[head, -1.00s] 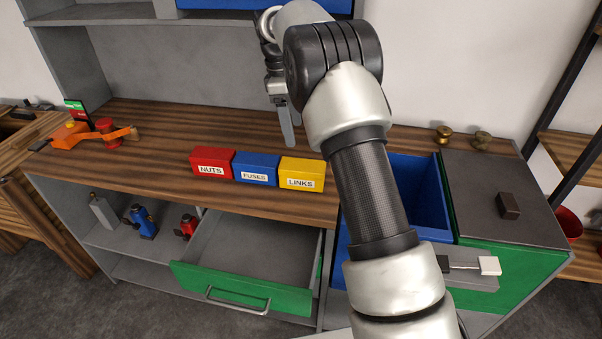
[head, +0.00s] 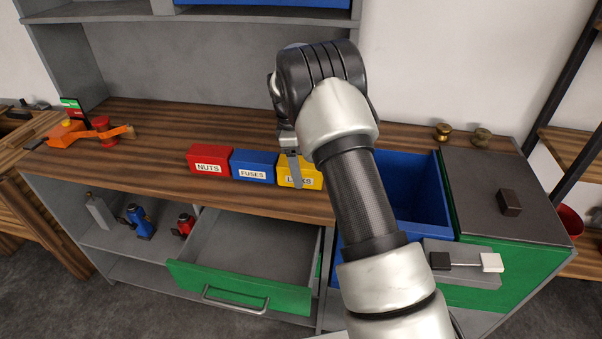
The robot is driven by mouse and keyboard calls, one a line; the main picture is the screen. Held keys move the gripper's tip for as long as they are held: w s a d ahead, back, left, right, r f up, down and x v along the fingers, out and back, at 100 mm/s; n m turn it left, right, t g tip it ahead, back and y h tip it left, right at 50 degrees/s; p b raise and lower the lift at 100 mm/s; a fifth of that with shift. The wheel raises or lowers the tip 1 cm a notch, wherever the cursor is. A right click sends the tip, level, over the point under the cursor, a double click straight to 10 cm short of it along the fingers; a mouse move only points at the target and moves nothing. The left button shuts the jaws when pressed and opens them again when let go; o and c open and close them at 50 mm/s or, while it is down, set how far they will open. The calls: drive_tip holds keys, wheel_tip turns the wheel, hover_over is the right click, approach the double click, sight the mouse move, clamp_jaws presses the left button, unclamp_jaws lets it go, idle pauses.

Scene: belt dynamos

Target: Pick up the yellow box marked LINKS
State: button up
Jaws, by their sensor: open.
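The yellow box marked LINKS (head: 312,178) stands on the wooden worktop, at the right end of a row of three boxes. My gripper (head: 295,175) is open and hangs in front of this box in the picture, with a grey finger covering part of its label. Only one finger shows clearly; the other is hidden. I cannot tell whether the finger touches the box. My wrist and forearm cover the area just behind and to the right of the box.
The blue FUSES box (head: 254,167) stands close to the left of the yellow box, with the red NUTS box (head: 210,160) beyond it. A blue bin (head: 425,195) lies to the right. An open drawer with a green front (head: 240,287) sticks out below. The worktop (head: 190,125) behind the boxes is clear.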

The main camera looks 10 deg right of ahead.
drive_tip(key=shift+d+f, duration=0.1)
drive_tip(key=shift+f, duration=0.45)
drive_tip(key=c, duration=1.6)
